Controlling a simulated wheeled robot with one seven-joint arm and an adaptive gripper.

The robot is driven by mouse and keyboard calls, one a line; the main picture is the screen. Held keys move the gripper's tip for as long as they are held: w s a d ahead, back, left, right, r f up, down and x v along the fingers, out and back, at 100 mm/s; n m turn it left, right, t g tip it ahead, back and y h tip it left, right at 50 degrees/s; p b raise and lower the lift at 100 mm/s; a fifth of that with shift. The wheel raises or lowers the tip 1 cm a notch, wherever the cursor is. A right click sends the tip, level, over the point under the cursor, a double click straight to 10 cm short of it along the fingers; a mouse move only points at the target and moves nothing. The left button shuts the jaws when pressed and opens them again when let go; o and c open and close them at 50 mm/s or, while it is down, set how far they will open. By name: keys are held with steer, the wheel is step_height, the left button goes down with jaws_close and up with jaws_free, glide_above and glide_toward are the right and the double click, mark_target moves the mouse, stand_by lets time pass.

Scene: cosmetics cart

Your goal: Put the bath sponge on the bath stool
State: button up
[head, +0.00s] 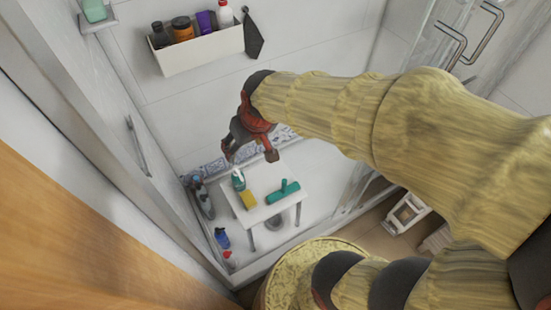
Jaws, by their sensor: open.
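The bath stool (262,217) is a white, flat-topped stool standing on the shower floor. A yellow block that looks like the bath sponge (248,200) lies on the left part of its top. My gripper (250,153) is open above the far side of the stool, with its fingers apart. Nothing shows between the fingers. The gripper appears apart from the sponge, but its exact height over the stool is hard to tell.
A teal bottle (238,179) and a green T-shaped tool (283,191) are also on the stool. Bottles (222,238) stand on the floor at left. A white wall shelf (200,49) holds several containers. Glass panels flank the shower.

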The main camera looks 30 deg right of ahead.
steer(key=s+d+r, duration=0.1)
steer(key=s+r, duration=0.3)
steer(key=s, duration=0.2)
steer(key=s+r+t, duration=0.1)
steer(key=s+r, duration=0.3)
steer(key=s, duration=0.3)
steer(key=shift+s+d+r+h, duration=0.15)
steer(key=shift+d+r+h, duration=0.05)
steer(key=shift+d+h, duration=0.2)
steer(key=shift+w, duration=0.2)
